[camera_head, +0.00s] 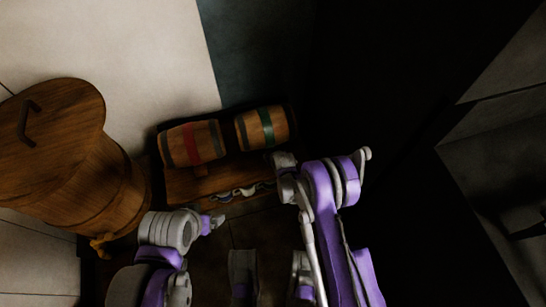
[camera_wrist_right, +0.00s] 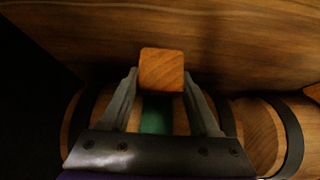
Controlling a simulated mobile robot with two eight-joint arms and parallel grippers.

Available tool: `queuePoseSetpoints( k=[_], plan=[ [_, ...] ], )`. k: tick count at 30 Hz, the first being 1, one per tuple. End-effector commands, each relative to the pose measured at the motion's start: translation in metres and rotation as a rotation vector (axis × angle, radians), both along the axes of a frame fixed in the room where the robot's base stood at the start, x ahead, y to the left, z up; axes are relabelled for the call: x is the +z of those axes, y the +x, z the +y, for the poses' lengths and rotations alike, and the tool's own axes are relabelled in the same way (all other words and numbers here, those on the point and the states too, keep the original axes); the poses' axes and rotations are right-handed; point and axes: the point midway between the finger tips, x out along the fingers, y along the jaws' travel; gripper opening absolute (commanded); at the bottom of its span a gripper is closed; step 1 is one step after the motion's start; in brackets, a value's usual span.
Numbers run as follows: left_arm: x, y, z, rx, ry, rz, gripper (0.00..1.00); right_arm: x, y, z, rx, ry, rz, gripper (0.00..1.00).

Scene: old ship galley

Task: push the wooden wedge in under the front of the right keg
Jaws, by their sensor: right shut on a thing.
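The right keg (camera_head: 264,127), with a green band, lies on its side on a wooden stand (camera_head: 183,188). The left keg (camera_head: 191,144), with a red band, lies beside it. My right gripper (camera_head: 283,160) is low at the front of the right keg. In the right wrist view it is shut on the wooden wedge (camera_wrist_right: 161,70), whose square end shows between the fingertips. The green band (camera_wrist_right: 156,115) shows behind the fingers. The wedge is hidden in the head view, and I cannot tell if it touches the keg. My left gripper (camera_head: 214,222) is away from the kegs; its jaws are too small to read.
A big lidded wooden barrel (camera_head: 75,190) with a tap (camera_head: 101,244) stands at the left. A small wooden block (camera_head: 200,170) sits in front of the left keg. Crumpled pale items (camera_head: 240,192) lie along the stand's front. The right side is very dark.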

Motion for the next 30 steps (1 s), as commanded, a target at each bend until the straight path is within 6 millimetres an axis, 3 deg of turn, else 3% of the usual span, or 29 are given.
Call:
queuePoseSetpoints(
  k=[12, 22, 23, 28, 30],
  plan=[
    [-0.006, 0.001, 0.0, 0.0, 0.0, 0.001, 0.9, -0.001, 0.015, 0.005, 0.0, 0.0, 0.0, 0.31],
    [-0.006, 0.001, 0.0, 0.0, 0.0, 0.001, 0.9, 0.0, 0.017, 0.006, 0.0, 0.0, 0.0, 0.31],
    [-0.006, 0.001, 0.0, 0.0, 0.0, 0.001, 0.9, 0.0, 0.017, 0.006, 0.0, 0.0, 0.0, 0.64],
    [-0.006, 0.001, 0.0, 0.0, 0.0, 0.001, 0.9, 0.0, 0.017, 0.006, 0.0, 0.0, 0.0, 0.94],
    [-0.006, 0.001, 0.0, 0.0, 0.0, 0.001, 0.9, 0.0, 0.017, 0.006, 0.0, 0.0, 0.0, 0.97]
  ],
)
